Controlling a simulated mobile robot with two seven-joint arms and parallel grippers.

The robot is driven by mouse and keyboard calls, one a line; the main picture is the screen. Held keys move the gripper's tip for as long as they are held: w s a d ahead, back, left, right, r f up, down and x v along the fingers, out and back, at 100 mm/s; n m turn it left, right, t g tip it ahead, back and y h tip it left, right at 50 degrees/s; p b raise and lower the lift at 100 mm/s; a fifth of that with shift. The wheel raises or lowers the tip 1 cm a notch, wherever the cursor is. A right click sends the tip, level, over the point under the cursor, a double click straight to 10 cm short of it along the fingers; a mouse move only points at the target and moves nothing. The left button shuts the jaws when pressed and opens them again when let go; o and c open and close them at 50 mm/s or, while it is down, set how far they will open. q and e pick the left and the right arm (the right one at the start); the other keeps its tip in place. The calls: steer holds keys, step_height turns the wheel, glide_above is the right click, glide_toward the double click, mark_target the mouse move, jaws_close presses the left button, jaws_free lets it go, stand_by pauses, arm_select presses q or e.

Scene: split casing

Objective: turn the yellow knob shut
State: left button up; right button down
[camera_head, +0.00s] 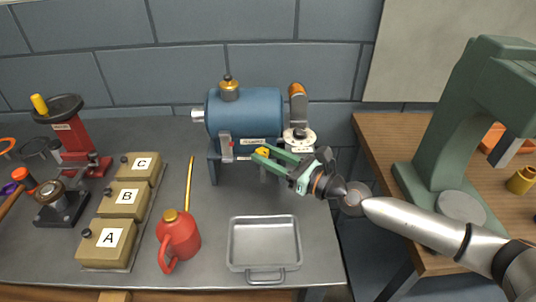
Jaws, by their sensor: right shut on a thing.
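The yellow knob (262,152) is at the front lower right of a blue cylindrical machine (245,112) on the grey bench. My right gripper (267,154) comes in from the right, its green fingers shut on the knob. The fingers cover much of the knob, so how far it is turned cannot be told. My left gripper is not in view.
A metal tray (236,265) lies in front of the machine, with a red oil can (178,238) to its left. Boxes marked A (107,238), B (125,197) and C (142,164) stand further left. A green press (445,130) stands on the wooden table at right.

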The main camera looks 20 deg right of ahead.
steer(key=shift+s+a+r+m+t+h+p, duration=0.15)
steer(key=shift+m+t+h+p, duration=0.3)
steer(key=shift+p, duration=0.65)
steer(key=shift+w+r+m+t+h+p, duration=0.15)
steer(key=shift+m+h+p, duration=0.2)
steer(key=shift+h+p, duration=0.55)
steer(key=shift+s+a+f+m+t+h+p, duration=0.1)
steer(key=shift+f+m+t+h+p, duration=0.1)
steer(key=shift+m+t+h+p, duration=0.35)
steer(key=m+h, duration=0.1)
steer(key=m+h+p, duration=0.1)
steer(key=h, duration=0.1)
steer(key=m+t+h, duration=0.1)
steer(key=shift+a+f+h, duration=0.1)
steer(key=shift+a+h, duration=0.15)
steer(key=shift+h, duration=0.05)
steer(key=shift+m+h, duration=0.95)
steer(key=shift+h, duration=0.45)
steer(key=shift+h+p, duration=0.3)
steer(key=c, duration=0.8)
jaws_free()
steer(key=shift+o, duration=0.2)
steer(key=shift+s, duration=0.1)
